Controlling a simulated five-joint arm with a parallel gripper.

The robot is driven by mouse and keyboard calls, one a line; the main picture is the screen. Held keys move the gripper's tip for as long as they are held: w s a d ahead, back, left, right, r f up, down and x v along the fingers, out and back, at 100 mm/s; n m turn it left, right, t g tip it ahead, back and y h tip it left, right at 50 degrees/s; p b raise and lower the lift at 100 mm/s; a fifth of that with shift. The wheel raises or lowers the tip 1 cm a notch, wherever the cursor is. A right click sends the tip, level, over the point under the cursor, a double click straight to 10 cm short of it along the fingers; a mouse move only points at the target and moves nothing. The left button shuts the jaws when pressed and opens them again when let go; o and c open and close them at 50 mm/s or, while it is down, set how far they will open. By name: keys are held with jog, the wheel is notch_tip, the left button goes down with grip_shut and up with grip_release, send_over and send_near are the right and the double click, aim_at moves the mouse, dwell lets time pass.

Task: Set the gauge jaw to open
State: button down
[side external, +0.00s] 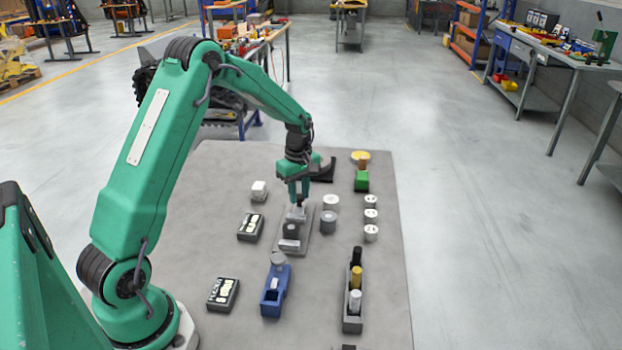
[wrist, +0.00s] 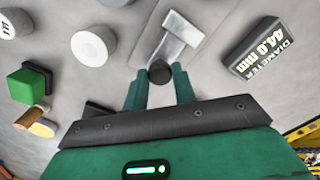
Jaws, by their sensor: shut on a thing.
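The gauge (side external: 306,243) is a grey plate on the table with pale blocks and a dark round part along it. In the wrist view its pale T-shaped piece (wrist: 180,35) lies just beyond my fingers. My gripper (side external: 298,199) points down at the far end of the gauge. In the wrist view my gripper (wrist: 160,85) is shut on a small dark round knob (wrist: 160,72) at the end of the pale piece. My fingers hide the knob's lower part. I cannot tell how far apart the gauge jaws are.
A dark display block (wrist: 262,55) reads "44.0 mm DIAMETER". Another dark block (side external: 222,293) and a blue fixture (side external: 275,292) stand nearer. White cylinders (side external: 371,216) and a green block (side external: 361,181) stand right of the gauge. A rack of cylinders (side external: 352,312) is at front right.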

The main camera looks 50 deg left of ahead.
aim_at(299, 195)
jog(key=shift+w+a, duration=0.2)
jog(key=c, duration=1.1)
grip_release()
jog(key=shift+c, duration=0.2)
jog(key=shift+r, duration=0.1)
jog(key=shift+r, duration=3.8)
jog(key=shift+s+d+r, duration=0.1)
